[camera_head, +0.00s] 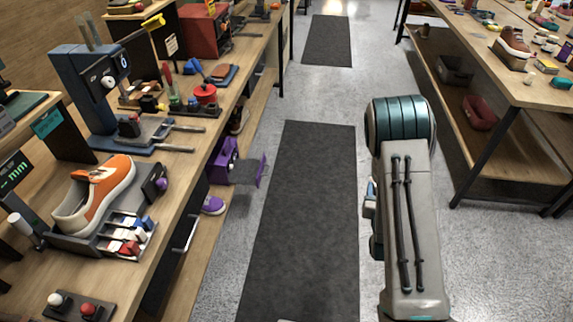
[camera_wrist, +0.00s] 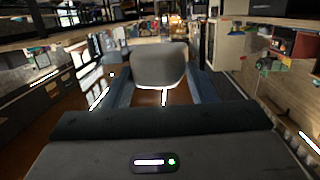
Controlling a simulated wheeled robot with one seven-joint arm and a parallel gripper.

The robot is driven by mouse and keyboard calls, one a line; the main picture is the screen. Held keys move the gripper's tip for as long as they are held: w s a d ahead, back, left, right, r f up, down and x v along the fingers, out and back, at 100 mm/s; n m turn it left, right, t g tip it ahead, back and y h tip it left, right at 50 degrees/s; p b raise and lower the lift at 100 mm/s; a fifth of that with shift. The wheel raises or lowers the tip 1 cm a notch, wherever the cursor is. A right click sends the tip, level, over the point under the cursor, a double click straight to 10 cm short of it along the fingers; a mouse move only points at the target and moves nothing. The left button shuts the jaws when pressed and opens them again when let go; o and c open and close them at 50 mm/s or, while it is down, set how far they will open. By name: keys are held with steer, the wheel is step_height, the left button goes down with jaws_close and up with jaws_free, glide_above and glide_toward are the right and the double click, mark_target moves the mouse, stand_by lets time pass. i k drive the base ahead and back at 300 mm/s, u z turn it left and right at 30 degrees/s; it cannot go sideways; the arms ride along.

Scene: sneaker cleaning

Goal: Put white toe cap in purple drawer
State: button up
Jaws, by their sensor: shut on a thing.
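A pale grey-white rounded piece, the toe cap (camera_wrist: 160,64), sits between the two blue fingers of my gripper (camera_wrist: 158,86) in the wrist view. My gripper is shut on it. The head view does not show the toe cap, and my gripper is hidden there behind my arm. The purple drawer (camera_head: 262,170) stands pulled out to the right from a purple housing (camera_head: 225,158) under the left workbench. Its dark inside (camera_head: 244,171) is visible from above and looks empty. My arm is right of the drawer, across the dark mat, and apart from it.
The left workbench (camera_head: 166,225) holds an orange and white sneaker (camera_head: 96,193), a blue press (camera_head: 84,85) and tools. A dark mat (camera_head: 303,210) covers the clear aisle. Another bench (camera_head: 520,92) stands at right.

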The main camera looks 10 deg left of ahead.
mark_target(245, 171)
steer(key=z, duration=0.3)
steer(key=i, duration=3.7)
steer(key=u, duration=3.1)
